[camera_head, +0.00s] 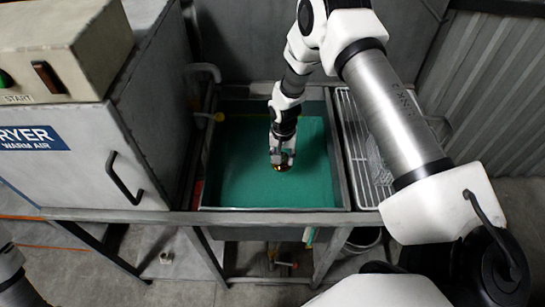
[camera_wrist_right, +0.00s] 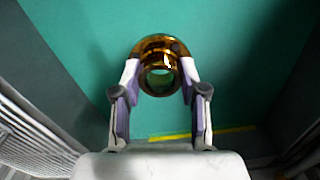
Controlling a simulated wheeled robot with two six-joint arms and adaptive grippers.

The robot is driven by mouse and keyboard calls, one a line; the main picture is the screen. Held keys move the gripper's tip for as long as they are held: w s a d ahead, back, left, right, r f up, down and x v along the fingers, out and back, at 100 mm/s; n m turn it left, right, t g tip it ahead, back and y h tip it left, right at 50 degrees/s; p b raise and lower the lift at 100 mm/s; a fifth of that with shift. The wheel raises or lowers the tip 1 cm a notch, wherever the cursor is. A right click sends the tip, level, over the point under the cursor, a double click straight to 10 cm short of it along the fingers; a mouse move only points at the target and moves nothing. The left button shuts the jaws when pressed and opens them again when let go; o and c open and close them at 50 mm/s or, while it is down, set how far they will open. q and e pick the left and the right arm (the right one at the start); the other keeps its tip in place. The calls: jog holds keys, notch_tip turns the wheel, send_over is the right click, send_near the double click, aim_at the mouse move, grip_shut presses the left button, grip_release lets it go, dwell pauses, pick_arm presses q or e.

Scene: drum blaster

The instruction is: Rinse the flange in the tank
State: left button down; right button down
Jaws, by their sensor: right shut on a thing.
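The flange (camera_wrist_right: 160,50) is a shiny brown-gold ring with a hole through it. My right gripper (camera_wrist_right: 160,75) is shut on it, one finger on each side, in the right wrist view. In the head view the right gripper (camera_head: 281,157) points down over the tank, and only a small bit of the flange (camera_head: 282,168) shows below the fingertips. The tank (camera_head: 326,207) holds green liquid (camera_head: 240,165). I cannot tell whether the flange touches the liquid. My left gripper does not show; only part of my left arm is at the lower left edge.
A grey dryer cabinet (camera_head: 80,165) with a black handle stands left of the tank. A wire rack (camera_head: 365,150) lies right of it. A yellow fitting (camera_head: 219,117) sits on the tank's left side. Pipes and a valve (camera_head: 285,264) are below. A corrugated wall (camera_head: 500,95) is at right.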

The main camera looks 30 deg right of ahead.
notch_tip(320, 180, up, 10)
jog(key=p, duration=0.7)
jog(key=shift+f, duration=0.2)
jog(key=shift+f, duration=0.1)
dwell(0.5)
